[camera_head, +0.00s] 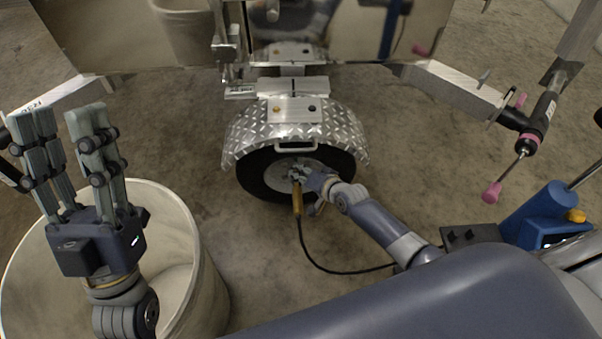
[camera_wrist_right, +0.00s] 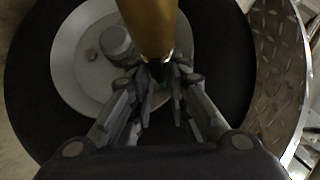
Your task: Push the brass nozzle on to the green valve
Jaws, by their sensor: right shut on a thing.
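The brass nozzle (camera_head: 297,202) hangs at the trailer wheel with a black hose running from its lower end. In the right wrist view the brass nozzle (camera_wrist_right: 152,25) comes in from the top, its tip between the fingers. My right gripper (camera_head: 299,174) is shut on it in front of the wheel hub; it also shows in the wrist view (camera_wrist_right: 160,80). A small green spot, likely the green valve (camera_wrist_right: 163,87), shows just past the fingertips, mostly hidden. Whether nozzle and valve touch cannot be told. My left gripper (camera_head: 60,125) is raised, fingers apart and empty.
The tyre (camera_head: 341,163) sits under a checker-plate fender (camera_head: 243,128). A large pale bin (camera_head: 205,255) stands below my left gripper. The black hose (camera_head: 330,271) curves right over the floor. A trailer arm with a pink-handled crank (camera_head: 491,192) is at right.

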